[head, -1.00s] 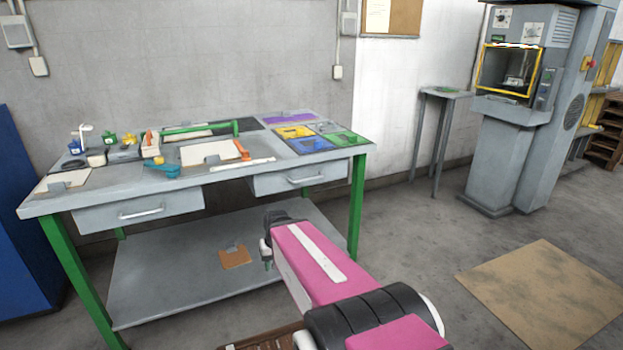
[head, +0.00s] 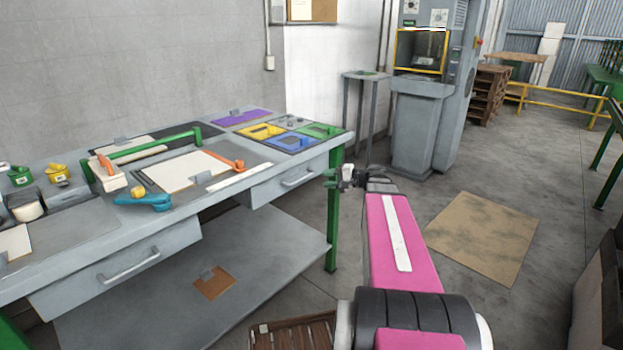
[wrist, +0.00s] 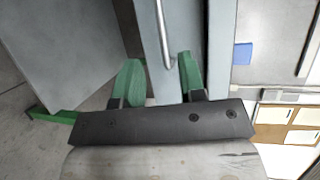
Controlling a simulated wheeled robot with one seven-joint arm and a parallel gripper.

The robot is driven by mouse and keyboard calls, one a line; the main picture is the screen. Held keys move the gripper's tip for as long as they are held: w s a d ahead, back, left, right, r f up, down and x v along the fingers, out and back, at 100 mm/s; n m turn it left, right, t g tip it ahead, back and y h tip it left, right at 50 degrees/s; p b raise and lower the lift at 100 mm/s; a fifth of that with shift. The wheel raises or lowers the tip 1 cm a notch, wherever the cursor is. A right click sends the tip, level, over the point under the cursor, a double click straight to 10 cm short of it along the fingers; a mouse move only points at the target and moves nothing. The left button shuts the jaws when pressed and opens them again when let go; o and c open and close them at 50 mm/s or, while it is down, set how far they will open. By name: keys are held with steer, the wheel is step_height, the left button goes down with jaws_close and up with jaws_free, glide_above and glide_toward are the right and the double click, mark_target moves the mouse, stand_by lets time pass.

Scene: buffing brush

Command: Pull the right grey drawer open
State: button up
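The right grey drawer (head: 268,192) is shut under the table's right end, with a pale bar handle (head: 298,178) on its front. My gripper (head: 331,178) is just right of that handle, by the green table leg. In the wrist view, my gripper's green fingers (wrist: 160,62) are open and apart. The handle (wrist: 163,35) runs upright in the picture between the fingertip lines, along the drawer front (wrist: 150,18). I see no finger touching it; the depth gap is hard to tell.
The left drawer (head: 120,268) is also shut. The grey tabletop (head: 75,160) holds tools, a board and coloured trays (head: 292,142). A lower shelf (head: 240,255) lies beneath. A grey machine (head: 425,120) stands behind at right. Floor right of the table is mostly clear.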

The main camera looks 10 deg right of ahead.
mark_target(303, 179)
steer(key=x, duration=1)
steer(key=shift+w+a, duration=0.15)
steer(key=shift+w, duration=0.05)
jaws_close()
